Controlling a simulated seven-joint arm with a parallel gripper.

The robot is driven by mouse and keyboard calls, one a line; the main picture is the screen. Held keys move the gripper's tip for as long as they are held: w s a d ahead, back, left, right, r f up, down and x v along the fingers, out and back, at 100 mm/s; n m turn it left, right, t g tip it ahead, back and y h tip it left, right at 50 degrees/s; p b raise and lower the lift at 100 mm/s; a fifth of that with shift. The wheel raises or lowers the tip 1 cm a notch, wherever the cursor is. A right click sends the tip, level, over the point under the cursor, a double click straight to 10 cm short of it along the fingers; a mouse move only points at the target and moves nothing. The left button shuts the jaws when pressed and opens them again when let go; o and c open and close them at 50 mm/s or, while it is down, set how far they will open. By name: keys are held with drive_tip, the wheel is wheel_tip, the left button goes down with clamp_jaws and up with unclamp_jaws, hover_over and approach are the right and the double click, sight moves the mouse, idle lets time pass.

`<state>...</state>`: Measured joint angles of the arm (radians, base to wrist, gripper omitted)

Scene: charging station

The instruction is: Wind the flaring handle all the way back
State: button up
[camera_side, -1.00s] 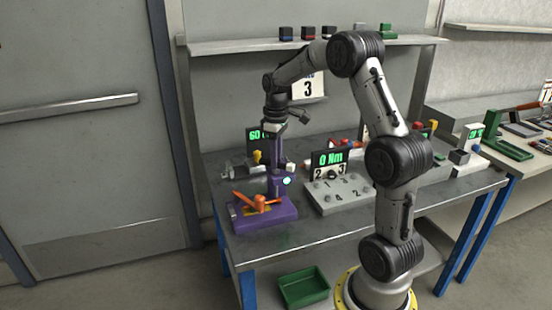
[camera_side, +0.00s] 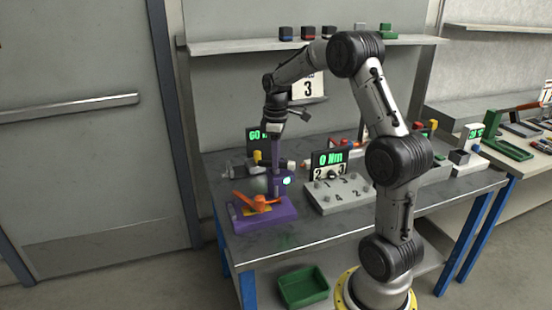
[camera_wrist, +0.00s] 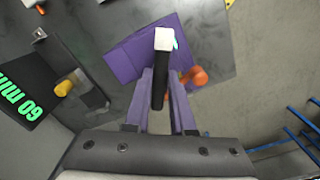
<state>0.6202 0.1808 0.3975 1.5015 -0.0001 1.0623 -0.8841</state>
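An orange handle (camera_side: 258,204) lies low over a purple base (camera_side: 266,222), with one arm reaching left and a round hub at its middle. In the wrist view an orange knob (camera_wrist: 195,77) shows just right of the purple bars below my gripper. My gripper (camera_side: 276,132) points down above the purple station. Two purple bars run forward from the gripper plate in the wrist view, with a black post with a white tip (camera_wrist: 164,40) between them. I cannot tell whether the gripper is shut on anything, as the contact is not clear.
A grey block with numbered knobs (camera_side: 340,195) and a green "0 Nm" display (camera_side: 329,158) stands right of the purple station. A green bin (camera_side: 303,289) lies below the table.

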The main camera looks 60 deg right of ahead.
drive_tip(key=o, duration=0.5)
drive_tip(key=shift+c, duration=0.2)
drive_tip(key=shift+r, duration=0.15)
wheel_tip(320, 180, up, 14)
